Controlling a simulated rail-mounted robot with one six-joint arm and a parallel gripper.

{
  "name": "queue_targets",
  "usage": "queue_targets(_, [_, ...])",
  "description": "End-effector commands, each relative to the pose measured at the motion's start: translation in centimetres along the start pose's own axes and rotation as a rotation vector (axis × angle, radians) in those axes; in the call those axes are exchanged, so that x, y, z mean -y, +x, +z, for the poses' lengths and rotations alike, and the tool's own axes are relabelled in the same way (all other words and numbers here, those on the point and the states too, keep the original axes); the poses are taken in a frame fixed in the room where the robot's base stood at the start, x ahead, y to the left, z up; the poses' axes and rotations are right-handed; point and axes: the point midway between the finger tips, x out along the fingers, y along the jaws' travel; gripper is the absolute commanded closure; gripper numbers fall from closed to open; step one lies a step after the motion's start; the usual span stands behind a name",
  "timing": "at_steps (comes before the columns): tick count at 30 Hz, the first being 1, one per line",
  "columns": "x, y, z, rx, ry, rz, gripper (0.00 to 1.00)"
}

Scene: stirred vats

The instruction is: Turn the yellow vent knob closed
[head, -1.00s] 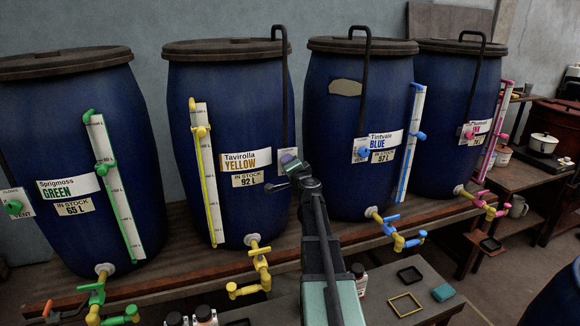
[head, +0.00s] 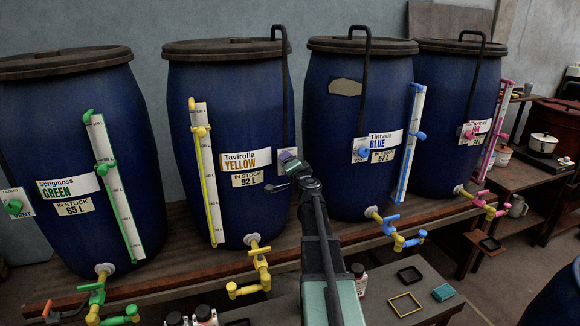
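The Tavirolla yellow vat (head: 225,75) is a blue barrel with a yellow-lettered label (head: 246,161), a yellow level gauge (head: 206,170) and a yellow tap (head: 259,268). My gripper (head: 280,177) is at the right side of this barrel, just right of the label, pointing towards it. My gripper and wrist cover the place where the yellow vat's vent plate and knob would show, so the knob itself is hidden. The finger gap is too small and dark to tell whether it is open or shut on the knob.
The green vent knob (head: 14,207) and the blue vent knob (head: 363,152) show on neighbouring vats. The blue vat (head: 350,110) stands close right. A low table (head: 455,300) holds small trays and bottles.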

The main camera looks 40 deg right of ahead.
Motion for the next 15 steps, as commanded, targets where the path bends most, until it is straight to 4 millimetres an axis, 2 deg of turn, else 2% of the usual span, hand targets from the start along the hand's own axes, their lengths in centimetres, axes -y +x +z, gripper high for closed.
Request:
queue_targets(5, [0.0, -1.9, 0.0, 0.000, 0.000, 0.000, 0.31])
queue_targets(15, [0.0, -9.9, 0.1, -0.001, 0.000, 0.001, 0.31])
